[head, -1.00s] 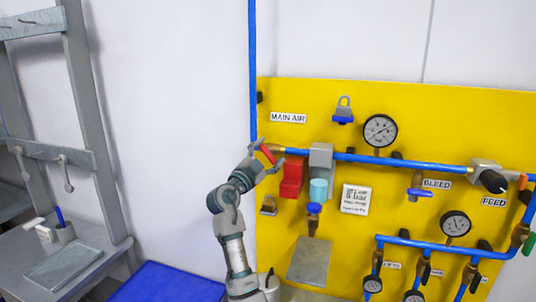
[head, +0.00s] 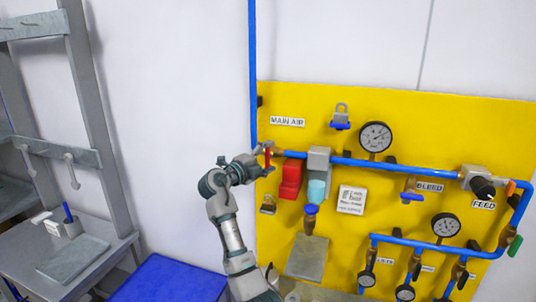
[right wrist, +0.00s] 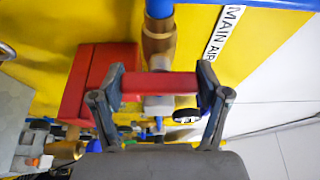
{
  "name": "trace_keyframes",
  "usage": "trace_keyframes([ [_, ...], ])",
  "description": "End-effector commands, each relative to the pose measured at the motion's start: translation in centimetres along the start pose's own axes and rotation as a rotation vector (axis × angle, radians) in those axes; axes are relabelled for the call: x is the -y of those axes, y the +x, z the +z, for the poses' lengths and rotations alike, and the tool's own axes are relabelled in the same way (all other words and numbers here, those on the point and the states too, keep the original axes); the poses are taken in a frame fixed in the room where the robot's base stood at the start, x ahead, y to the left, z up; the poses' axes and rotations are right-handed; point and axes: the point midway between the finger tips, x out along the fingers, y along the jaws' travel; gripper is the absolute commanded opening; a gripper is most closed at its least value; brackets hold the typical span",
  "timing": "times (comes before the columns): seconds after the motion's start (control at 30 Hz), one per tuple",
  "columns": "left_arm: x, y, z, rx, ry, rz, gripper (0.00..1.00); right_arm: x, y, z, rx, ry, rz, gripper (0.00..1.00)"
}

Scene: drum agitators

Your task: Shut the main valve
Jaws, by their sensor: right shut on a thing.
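The main valve is a brass fitting (right wrist: 158,45) on the blue pipe near the MAIN AIR label (head: 287,122). Its red handle (right wrist: 158,84) spans between the fingers of my right gripper (head: 266,160) in the right wrist view. My right gripper is shut on this handle. The handle (head: 267,157) stands roughly upright in the head view, across the line of the blue pipe (head: 410,169). My fingers partly hide the valve in the head view. My left gripper is not in view.
A red block (head: 291,179) and a grey unit with a cyan bowl (head: 317,189) sit just right of the valve on the yellow panel (head: 400,115). A padlock (head: 268,204) hangs below. A blue box (head: 170,280) and a grey bench (head: 90,250) are left.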

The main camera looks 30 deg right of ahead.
Motion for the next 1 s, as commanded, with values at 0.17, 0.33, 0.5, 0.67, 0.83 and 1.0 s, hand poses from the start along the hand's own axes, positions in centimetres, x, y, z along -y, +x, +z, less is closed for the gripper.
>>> trace_keyframes([
  [0.17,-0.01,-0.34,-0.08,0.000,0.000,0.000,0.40,-0.75,0.11,0.07,-0.005,0.034,0.031,0.40],
  [0.33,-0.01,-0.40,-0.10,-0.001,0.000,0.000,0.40,-0.85,0.13,0.09,-0.004,0.047,0.037,0.40],
  [0.5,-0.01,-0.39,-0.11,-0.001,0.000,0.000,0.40,-0.91,0.14,0.10,-0.005,0.047,0.038,0.40],
  [0.67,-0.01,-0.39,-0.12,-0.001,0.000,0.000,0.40,-0.94,0.15,0.11,-0.005,0.047,0.038,0.40],
  [0.83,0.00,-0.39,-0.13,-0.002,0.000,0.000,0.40,-0.77,0.12,0.08,-0.004,0.048,0.036,1.00],
  [1.0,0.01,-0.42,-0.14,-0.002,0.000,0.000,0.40,-0.53,0.10,0.06,-0.004,0.049,0.031,1.00],
])
